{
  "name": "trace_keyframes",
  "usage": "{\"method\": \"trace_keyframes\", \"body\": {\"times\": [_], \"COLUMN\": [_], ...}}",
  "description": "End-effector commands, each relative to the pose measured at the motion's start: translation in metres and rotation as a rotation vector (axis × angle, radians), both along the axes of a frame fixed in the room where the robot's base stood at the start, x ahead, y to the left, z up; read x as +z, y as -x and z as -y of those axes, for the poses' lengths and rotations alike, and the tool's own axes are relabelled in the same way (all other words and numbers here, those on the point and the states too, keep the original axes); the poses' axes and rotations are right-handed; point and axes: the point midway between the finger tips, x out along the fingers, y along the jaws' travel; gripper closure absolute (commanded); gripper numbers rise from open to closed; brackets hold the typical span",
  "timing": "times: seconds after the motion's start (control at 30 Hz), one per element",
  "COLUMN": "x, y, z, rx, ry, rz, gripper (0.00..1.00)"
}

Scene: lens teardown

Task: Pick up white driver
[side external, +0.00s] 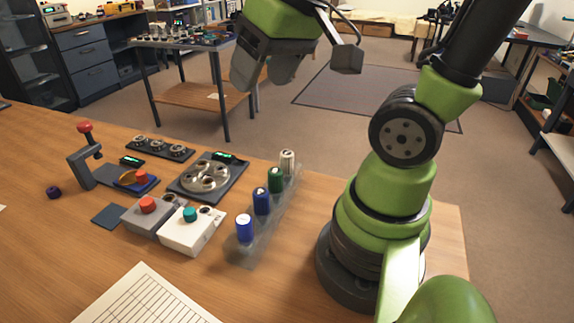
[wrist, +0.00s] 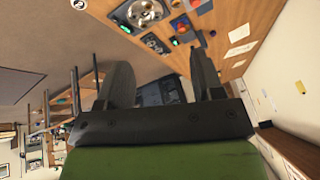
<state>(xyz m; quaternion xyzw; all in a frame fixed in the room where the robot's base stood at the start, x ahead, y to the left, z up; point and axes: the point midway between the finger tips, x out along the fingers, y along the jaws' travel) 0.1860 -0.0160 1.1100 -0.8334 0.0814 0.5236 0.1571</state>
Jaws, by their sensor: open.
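The white driver (side external: 287,162) stands upright at the far end of a clear rack (side external: 270,222) on the wooden table, in the side external view. Nearer in the same rack stand a green driver (side external: 275,180), a dark blue driver (side external: 262,201) and a blue driver (side external: 245,228). My gripper (side external: 263,80) is well above the table, up and slightly left of the white driver, apart from it. In the wrist view my gripper (wrist: 160,62) has its two fingers spread with nothing between them. I cannot make out the white driver in the wrist view.
Left of the rack are a dark fixture with a metal disc (side external: 207,177), a white box with a teal button (side external: 191,230), a grey box with a red button (side external: 152,214) and a red-knobbed press (side external: 86,150). A lined sheet (side external: 145,300) lies in front.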

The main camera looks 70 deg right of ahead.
Motion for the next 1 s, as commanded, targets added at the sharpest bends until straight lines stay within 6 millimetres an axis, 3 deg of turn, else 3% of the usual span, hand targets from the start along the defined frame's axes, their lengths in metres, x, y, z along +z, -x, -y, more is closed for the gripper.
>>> {"method": "trace_keyframes", "body": {"times": [0.2,0.43,0.6,1.0], "x": [-0.056,-0.115,-0.136,-0.183], "y": [-0.026,-0.024,-0.019,-0.018], "z": [0.063,0.112,0.126,0.127], "rx": [0.008,0.056,0.081,0.087], "ry": [0.072,0.064,0.050,0.048], "rz": [-0.231,-0.400,-0.449,-0.456], "gripper": [0.39,0.39,0.39,0.39]}}
